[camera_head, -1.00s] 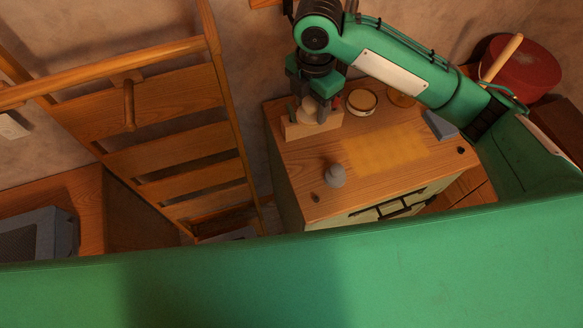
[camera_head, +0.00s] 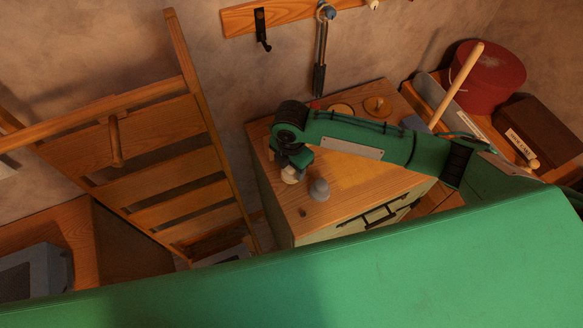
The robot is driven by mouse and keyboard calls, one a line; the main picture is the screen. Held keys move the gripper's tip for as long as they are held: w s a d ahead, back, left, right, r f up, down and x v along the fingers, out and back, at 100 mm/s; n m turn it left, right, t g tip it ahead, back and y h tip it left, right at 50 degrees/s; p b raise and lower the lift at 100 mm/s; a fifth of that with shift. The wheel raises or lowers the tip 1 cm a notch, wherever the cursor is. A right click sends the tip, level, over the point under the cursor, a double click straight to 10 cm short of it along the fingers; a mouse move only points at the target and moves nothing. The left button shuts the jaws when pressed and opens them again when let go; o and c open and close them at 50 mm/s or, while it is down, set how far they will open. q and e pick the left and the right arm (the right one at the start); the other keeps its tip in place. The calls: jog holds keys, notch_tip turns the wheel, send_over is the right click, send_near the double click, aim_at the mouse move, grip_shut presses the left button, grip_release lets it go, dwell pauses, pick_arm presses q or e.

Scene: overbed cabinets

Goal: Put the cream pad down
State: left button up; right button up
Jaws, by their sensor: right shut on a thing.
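My right gripper (camera_head: 290,167) points down over the left part of the wooden cabinet top (camera_head: 276,190). It is shut on a small rounded cream thing, the cream pad (camera_head: 290,175), which shows just under the fingers. Whether the pad touches the cabinet top or hangs a little above it, I cannot tell. The right arm reaches in from the right and covers part of the top. My left gripper is not in view.
A grey domed object (camera_head: 319,190) stands close to the right of the pad. A paler yellow patch (camera_head: 365,172) lies further right. Round items (camera_head: 377,105) stand at the back. A wooden ladder (camera_head: 205,110) is left; a red tub (camera_head: 488,78) is back right.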

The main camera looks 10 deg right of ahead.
notch_tip(320, 180, down, 2)
jog(key=shift+f, duration=0.1)
jog(key=shift+f, duration=0.2)
jog(key=o, duration=0.9)
jog(key=shift+r, duration=0.1)
